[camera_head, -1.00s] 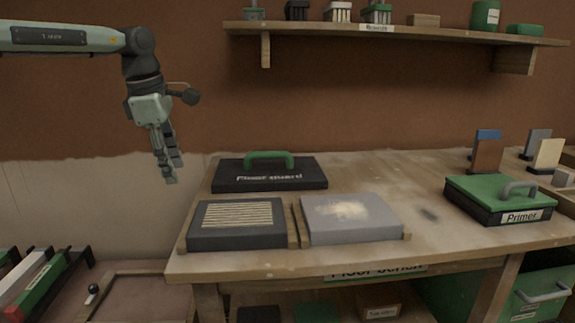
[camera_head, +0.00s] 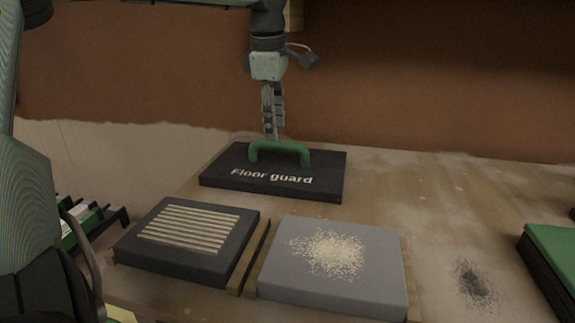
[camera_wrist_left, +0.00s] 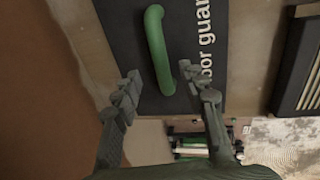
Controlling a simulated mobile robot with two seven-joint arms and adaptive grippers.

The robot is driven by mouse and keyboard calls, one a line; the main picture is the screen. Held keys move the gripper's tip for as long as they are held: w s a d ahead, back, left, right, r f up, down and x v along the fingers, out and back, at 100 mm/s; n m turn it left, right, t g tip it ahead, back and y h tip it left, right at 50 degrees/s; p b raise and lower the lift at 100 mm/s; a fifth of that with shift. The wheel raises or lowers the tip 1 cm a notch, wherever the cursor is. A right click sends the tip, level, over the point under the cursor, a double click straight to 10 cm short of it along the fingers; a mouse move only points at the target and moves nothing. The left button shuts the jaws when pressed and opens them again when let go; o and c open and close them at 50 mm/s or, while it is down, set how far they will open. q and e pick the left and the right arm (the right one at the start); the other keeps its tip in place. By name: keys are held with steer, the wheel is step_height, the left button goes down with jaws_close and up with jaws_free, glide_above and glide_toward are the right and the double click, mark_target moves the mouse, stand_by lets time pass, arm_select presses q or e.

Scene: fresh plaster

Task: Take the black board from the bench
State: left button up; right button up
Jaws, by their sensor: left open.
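The black board (camera_head: 225,172) lies flat at the back of the bench (camera_head: 400,190). It is lettered "Floor guard" and has a green arched handle (camera_head: 280,147) on top. My left gripper (camera_head: 272,135) points down just above and behind the handle. In the left wrist view the open fingers (camera_wrist_left: 158,85) are spread to either side of the handle's near end (camera_wrist_left: 157,50), with nothing between them gripped. The board (camera_wrist_left: 120,20) fills the top middle there. My right gripper is not in view.
A dark block with pale ribs (camera_head: 150,255) and a grey block with a sandy patch (camera_head: 380,260) sit in wooden holders in front of the board. A green-lidded box (camera_head: 555,250) stands at the right edge. The bench's back right is clear.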

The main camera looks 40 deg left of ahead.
mark_target(274, 144)
arm_select(q)
steer(key=shift+a+f, duration=0.15)
steer(key=shift+f, duration=0.65)
steer(key=f, duration=0.4)
steer(key=shift+w+a+f, duration=0.2)
steer(key=shift+w+a, duration=0.1)
steer(key=shift+w, duration=0.05)
jaws_close()
steer(key=shift+r, duration=0.1)
